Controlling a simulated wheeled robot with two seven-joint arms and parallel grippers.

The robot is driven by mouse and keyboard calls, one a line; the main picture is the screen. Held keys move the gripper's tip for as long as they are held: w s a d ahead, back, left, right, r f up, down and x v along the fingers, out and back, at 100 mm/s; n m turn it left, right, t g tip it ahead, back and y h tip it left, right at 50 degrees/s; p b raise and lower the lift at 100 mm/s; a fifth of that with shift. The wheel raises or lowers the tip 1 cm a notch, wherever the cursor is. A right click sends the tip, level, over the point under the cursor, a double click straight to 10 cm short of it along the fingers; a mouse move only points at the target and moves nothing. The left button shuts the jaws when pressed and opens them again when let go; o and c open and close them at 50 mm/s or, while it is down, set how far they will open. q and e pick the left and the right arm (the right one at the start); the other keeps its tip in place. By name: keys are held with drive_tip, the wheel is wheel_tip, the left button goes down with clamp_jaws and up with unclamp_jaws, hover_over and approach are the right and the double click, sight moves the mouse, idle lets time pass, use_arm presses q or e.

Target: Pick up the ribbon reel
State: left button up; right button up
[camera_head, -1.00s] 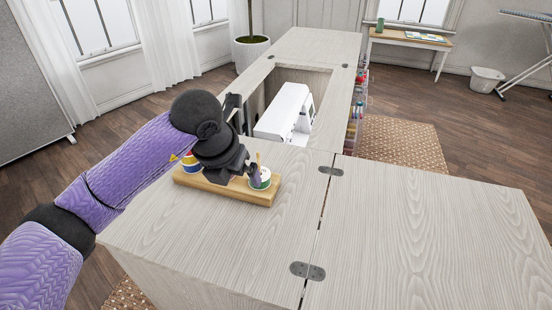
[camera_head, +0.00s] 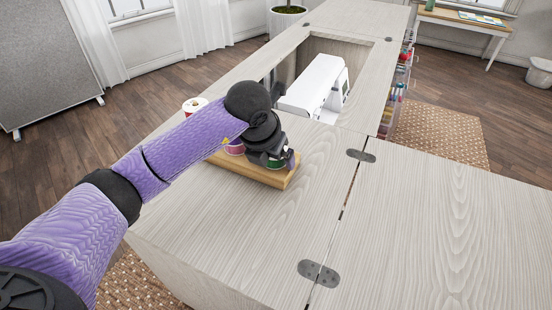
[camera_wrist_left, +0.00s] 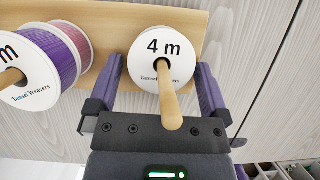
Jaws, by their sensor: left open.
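A white-faced ribbon reel marked "4 m" (camera_wrist_left: 163,55) sits on a wooden peg (camera_wrist_left: 167,95) at one end of a wooden board in the left wrist view. My left gripper (camera_wrist_left: 159,75) is open, with one purple finger on each side of this reel. Whether the fingers touch it I cannot tell. In the head view my left gripper (camera_head: 283,162) is over the right end of the wooden board (camera_head: 255,174) and hides most of the reel there. A reel with purple ribbon (camera_wrist_left: 55,52) and a pink one behind it stand to the left in the wrist view.
A red and white reel (camera_head: 194,105) shows behind my left forearm. A white sewing machine (camera_head: 314,88) sits in the cabinet opening behind the board. The cabinet top on the right (camera_head: 440,215) is clear, with metal hinges along the seam.

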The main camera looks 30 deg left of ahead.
use_arm(q)
drive_tip(key=shift+r, duration=0.1)
drive_tip(key=shift+c, duration=1.4)
drive_tip(key=c, duration=0.8)
use_arm(e)
drive_tip(key=shift+w+d, duration=0.15)
drive_tip(key=shift+d, duration=0.2)
use_arm(q)
drive_tip(key=shift+r, duration=0.1)
use_arm(e)
drive_tip(key=shift+r, duration=0.1)
use_arm(q)
drive_tip(key=shift+r, duration=0.35)
wheel_tip(320, 180, up, 17)
drive_tip(key=p, duration=0.7)
use_arm(e)
wheel_tip(320, 180, up, 7)
drive_tip(key=w, duration=0.1)
drive_tip(key=shift+w+t, duration=0.4)
